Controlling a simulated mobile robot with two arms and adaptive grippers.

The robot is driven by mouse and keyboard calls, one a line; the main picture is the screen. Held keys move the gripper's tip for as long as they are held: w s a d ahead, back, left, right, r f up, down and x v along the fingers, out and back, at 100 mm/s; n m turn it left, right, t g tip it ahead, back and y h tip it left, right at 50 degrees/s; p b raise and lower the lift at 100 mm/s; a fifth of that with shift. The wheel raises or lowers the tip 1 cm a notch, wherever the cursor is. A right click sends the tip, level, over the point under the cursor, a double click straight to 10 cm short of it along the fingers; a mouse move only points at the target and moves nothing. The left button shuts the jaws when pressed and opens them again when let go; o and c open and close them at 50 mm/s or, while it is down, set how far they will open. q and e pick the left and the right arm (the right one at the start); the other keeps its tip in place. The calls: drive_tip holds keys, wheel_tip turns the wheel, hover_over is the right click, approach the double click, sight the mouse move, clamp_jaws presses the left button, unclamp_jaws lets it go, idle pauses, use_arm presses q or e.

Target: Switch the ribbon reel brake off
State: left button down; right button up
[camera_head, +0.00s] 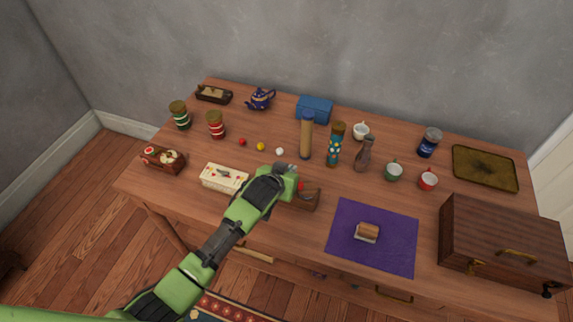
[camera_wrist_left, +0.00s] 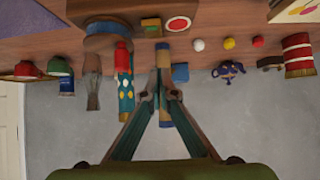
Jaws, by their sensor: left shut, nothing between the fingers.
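A small brown wooden box (camera_head: 306,200) stands near the front middle of the table, partly hidden by my left gripper. A red spot shows on it. In the left wrist view, which is upside down, a round brown and blue reel-like part (camera_wrist_left: 108,28) and a red button with a pale ring (camera_wrist_left: 178,24) show close together. I cannot tell which part is the brake or how it is set. My left gripper (camera_head: 290,177) is shut and empty, over the box's left side; its fingers (camera_wrist_left: 162,92) meet in the wrist view. I cannot tell whether it touches the box. My right gripper is out of view.
A cream box (camera_head: 222,180) with a small dark lever stands left of the gripper. A tan cylinder (camera_head: 306,140) and a patterned bottle (camera_head: 333,150) stand behind. A purple mat (camera_head: 345,218) lies right, then a wooden chest (camera_head: 500,240). Small balls lie behind the gripper.

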use_arm(q)
drive_tip(key=shift+s+r+b, duration=0.45)
drive_tip(key=shift+r, duration=0.3)
drive_tip(key=w+r+v, duration=0.1)
drive_tip(key=v, duration=0.7)
drive_tip(key=shift+r+b, duration=0.35)
drive_tip(key=shift+r, duration=0.1)
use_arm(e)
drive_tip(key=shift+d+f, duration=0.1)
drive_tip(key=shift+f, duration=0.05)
use_arm(q)
drive_tip(key=shift+d, duration=0.1)
